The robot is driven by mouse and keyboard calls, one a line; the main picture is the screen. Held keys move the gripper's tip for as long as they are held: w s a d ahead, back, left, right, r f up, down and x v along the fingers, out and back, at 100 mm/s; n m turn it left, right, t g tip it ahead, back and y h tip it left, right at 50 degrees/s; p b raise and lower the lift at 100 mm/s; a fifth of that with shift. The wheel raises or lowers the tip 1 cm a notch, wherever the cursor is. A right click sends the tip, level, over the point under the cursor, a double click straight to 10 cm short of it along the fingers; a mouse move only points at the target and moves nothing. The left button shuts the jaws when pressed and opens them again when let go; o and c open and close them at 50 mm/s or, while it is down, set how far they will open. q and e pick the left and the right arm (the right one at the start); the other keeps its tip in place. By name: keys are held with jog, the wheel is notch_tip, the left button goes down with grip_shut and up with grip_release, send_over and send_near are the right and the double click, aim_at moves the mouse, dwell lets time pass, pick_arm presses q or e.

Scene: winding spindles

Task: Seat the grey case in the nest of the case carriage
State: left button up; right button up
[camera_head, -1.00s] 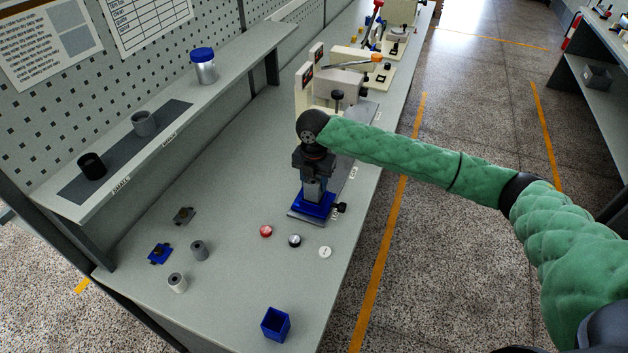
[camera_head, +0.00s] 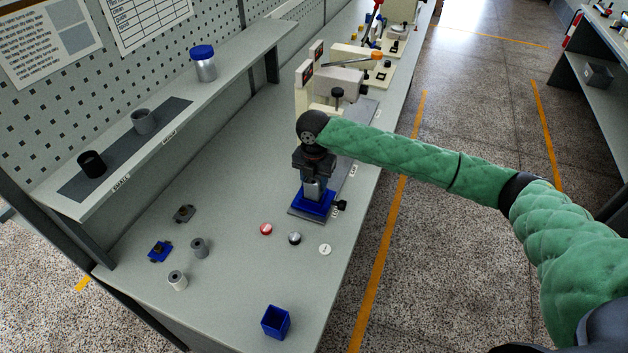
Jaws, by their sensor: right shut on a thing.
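The grey case (camera_head: 313,187) is upright between the fingers of my right gripper (camera_head: 314,175), which is shut on it and points straight down. The blue case carriage (camera_head: 318,209) is right below, on a dark grey plate near the bench's right edge. The case's lower end is at the carriage's nest, behind its blue front. I cannot tell whether it touches the bottom. A black knob (camera_head: 341,205) sticks out at the carriage's right. My left gripper is not in view.
Red, black and white caps (camera_head: 265,229) lie in front of the carriage. A blue square bin (camera_head: 275,322) stands at the near edge. Cream-coloured machines (camera_head: 340,85) stand behind. A shelf (camera_head: 160,130) runs along the left.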

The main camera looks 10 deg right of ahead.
jog(key=shift+f, duration=0.5)
dwell(0.6)
jog(key=o, duration=1)
jog(key=shift+o, duration=0.2)
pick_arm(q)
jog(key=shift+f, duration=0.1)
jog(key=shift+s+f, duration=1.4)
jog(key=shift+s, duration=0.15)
pick_arm(e)
jog(key=shift+r, duration=0.2)
jog(key=shift+r+b, duration=0.6)
jog(key=shift+r, duration=0.2)
notch_tip(320, 180, up, 4)
jog(key=shift+r+b, duration=0.2)
jog(key=shift+b, duration=0.65)
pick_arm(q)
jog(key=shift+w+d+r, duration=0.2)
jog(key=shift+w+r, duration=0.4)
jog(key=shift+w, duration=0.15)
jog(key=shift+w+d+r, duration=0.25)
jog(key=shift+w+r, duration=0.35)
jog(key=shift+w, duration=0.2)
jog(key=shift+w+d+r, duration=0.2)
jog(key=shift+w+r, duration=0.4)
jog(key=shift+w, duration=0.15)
pick_arm(e)
jog(key=shift+r, duration=0.7)
